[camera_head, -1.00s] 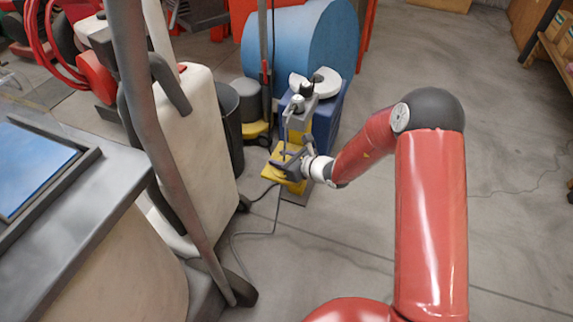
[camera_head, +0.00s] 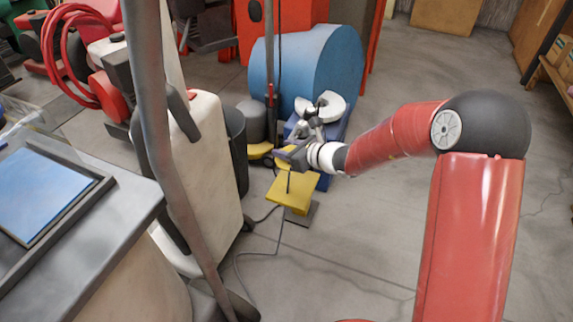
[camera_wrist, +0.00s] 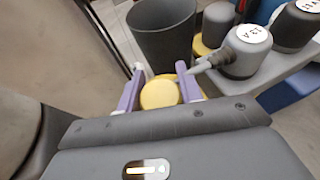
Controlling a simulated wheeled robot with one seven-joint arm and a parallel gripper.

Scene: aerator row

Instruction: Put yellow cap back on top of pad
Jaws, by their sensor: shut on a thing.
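The yellow cap (camera_wrist: 160,94) is round and sits between the two purple fingers of my gripper (camera_wrist: 160,92) in the wrist view. My gripper is shut on it. In the head view my gripper (camera_head: 286,153) is above a yellow block (camera_head: 292,193) on a grey foot; the cap is too small to make out there. I cannot tell which surface is the pad. A grey knobbed part with a white label (camera_wrist: 245,52) is just right of the cap in the wrist view, its spout pointing towards the cap; I cannot tell whether they touch.
A dark bin (camera_wrist: 162,35) stands beyond the fingers. A white machine body (camera_head: 200,180) and slanted pole are left of my gripper. A blue drum (camera_head: 308,65) stands behind. A black cable (camera_head: 240,250) lies on the floor. The floor to the right is clear.

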